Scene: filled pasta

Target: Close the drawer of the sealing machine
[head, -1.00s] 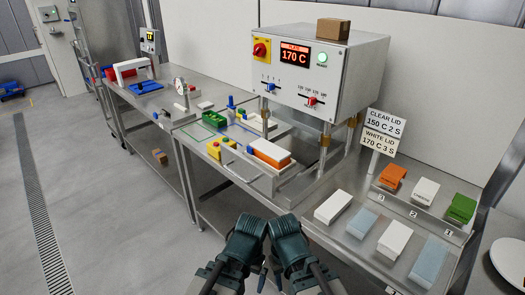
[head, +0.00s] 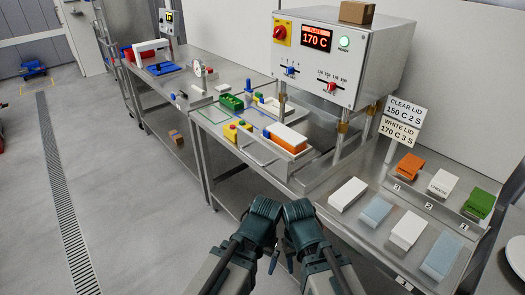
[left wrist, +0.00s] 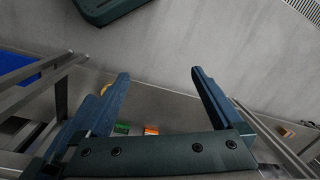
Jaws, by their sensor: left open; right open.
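The sealing machine (head: 345,62) is a light grey box on metal posts, its display reading 170 C. Its drawer (head: 258,160) stands pulled out at the front, with a bar handle along its near edge. An orange tray with a white lid (head: 291,136) sits in the drawer. My right gripper (head: 289,259) is low at the bottom middle, in front of the bench and apart from the drawer; its fingers are small and partly hidden by my arm. My left gripper is open and empty in the left wrist view (left wrist: 158,88), with grey floor beyond its fingers.
Lidded blocks and coloured packs lie on the right bench, below a lid-setting sign (head: 401,121). Bench legs and a lower shelf stand ahead.

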